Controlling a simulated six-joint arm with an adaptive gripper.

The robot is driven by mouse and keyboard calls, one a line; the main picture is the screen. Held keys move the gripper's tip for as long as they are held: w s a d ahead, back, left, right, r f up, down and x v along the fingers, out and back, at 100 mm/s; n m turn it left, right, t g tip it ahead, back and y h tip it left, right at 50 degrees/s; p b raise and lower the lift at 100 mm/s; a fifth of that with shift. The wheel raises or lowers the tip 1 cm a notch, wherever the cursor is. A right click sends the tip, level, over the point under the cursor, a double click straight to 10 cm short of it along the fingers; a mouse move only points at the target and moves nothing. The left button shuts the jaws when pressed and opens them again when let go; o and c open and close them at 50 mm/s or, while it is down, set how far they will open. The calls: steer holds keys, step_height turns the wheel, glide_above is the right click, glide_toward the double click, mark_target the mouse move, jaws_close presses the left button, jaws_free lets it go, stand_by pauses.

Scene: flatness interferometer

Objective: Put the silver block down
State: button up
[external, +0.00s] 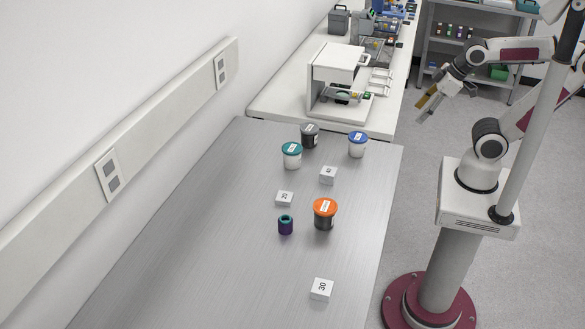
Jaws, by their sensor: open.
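My gripper (421,111) is open, high at the upper right, off the right side of the table's far end in the picture. I see no block between its fingers, though it is small here. Three small pale blocks with printed numbers lie on the table: one marked 30 (321,289) at the near end, one marked 20 (285,198) near the middle, and one (328,175) farther back whose number is hard to read. All are apart from my gripper. I cannot tell which of them, if any, is the silver block.
A white instrument (337,64) stands behind. The table's near left is clear.

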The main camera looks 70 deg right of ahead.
steer(key=shift+s+a+f+m, duration=0.1)
steer(key=shift+s+a+m, duration=0.05)
steer(key=shift+s+m, duration=0.35)
steer(key=shift+s+a+f+m, duration=0.1)
steer(key=shift+s+a+m, duration=0.05)
steer(key=shift+s+m, duration=0.3)
steer(key=shift+o, duration=0.5)
steer(key=w+a+n+t+h, duration=0.1)
steer(key=w+a+n, duration=0.3)
steer(key=w+n, duration=0.7)
steer(key=w+a+n+t+h, duration=0.1)
steer(key=w+a+n, duration=0.2)
steer(key=w+n, duration=0.7)
steer(key=w+a+f+n+y, duration=0.1)
steer(key=w+a+f+n, duration=0.2)
steer(key=a, duration=0.5)
steer(key=w+a+f+n+t+y, duration=0.1)
steer(key=w+a+f+n, duration=0.3)
steer(key=a+n, duration=0.4)
steer(key=w+a+f+n+y, duration=0.1)
steer(key=w+a+f+n, duration=0.3)
steer(key=a, duration=0.6)
steer(key=shift+w+f+n, duration=0.1)
steer(key=shift+f+n, duration=0.55)
steer(key=shift+f, duration=0.2)
steer(key=shift+f, duration=0.1)
